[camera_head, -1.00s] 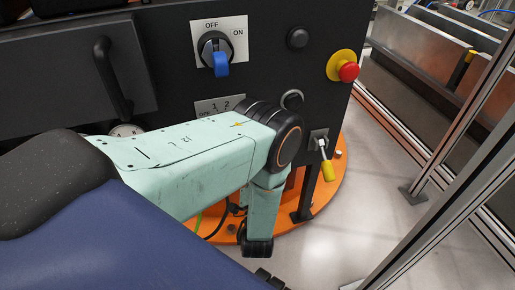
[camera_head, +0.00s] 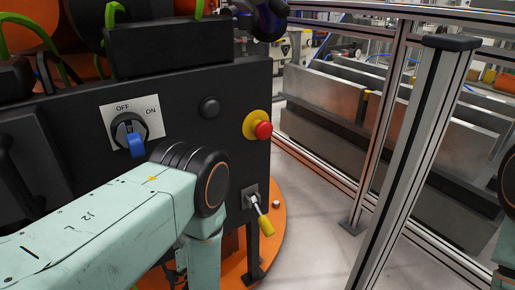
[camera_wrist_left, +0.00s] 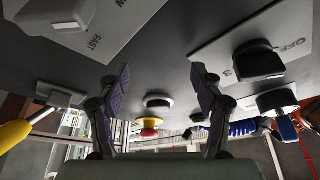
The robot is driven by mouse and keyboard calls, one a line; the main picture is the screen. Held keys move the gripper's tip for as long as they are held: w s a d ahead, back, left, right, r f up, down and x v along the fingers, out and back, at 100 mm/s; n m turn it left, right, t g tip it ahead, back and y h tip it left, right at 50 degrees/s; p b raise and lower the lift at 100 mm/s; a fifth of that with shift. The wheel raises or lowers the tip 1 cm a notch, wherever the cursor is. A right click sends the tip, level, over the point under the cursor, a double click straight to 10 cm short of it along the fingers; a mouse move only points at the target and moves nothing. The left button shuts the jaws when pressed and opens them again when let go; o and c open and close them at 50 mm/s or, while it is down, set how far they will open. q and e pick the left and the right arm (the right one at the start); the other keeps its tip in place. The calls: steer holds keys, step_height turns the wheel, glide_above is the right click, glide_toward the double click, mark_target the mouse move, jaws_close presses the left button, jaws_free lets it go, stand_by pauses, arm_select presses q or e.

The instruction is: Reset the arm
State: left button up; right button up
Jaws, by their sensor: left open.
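My left arm comes in from the left in the head view and bends down in front of the control panel (camera_head: 80,160); its gripper is out of that picture. In the left wrist view my left gripper (camera_wrist_left: 160,75) has its two dark fingers spread, with nothing between them, below the panel face. The panel carries a blue-handled OFF/ON switch (camera_head: 136,144), a black button (camera_head: 209,107), a red stop button on a yellow base (camera_head: 263,130) and a yellow-tipped lever (camera_head: 266,225). The red button (camera_wrist_left: 150,122) also shows beyond the fingers in the wrist view. My right gripper is not in view.
A metal fence post (camera_head: 415,150) stands right of the panel, with grey metal walls behind. The machine stands on an orange round base (camera_head: 272,240). Part of my right arm shows at the right edge. Pale floor lies between the base and the fence.

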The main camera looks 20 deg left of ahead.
arm_select(q)
steer(key=shift+s, duration=0.1)
steer(key=s+d+f+n+g+h+p, duration=0.1)
steer(key=s+d+f+g+h+p, duration=0.1)
steer(key=s+f+g+h+p, duration=0.5)
steer(key=s+d+f+n+g+h, duration=0.1)
steer(key=s+d+f+g+h, duration=0.15)
steer(key=s+g, duration=0.6)
steer(key=s+d+r+g+h+p, duration=0.1)
steer(key=s+d+r, duration=0.1)
steer(key=s, duration=0.6)
steer(key=s+d+r+n+g+h+p, duration=0.1)
steer(key=s+r, duration=0.1)
steer(key=s, duration=0.5)
steer(key=shift+s+d, duration=0.4)
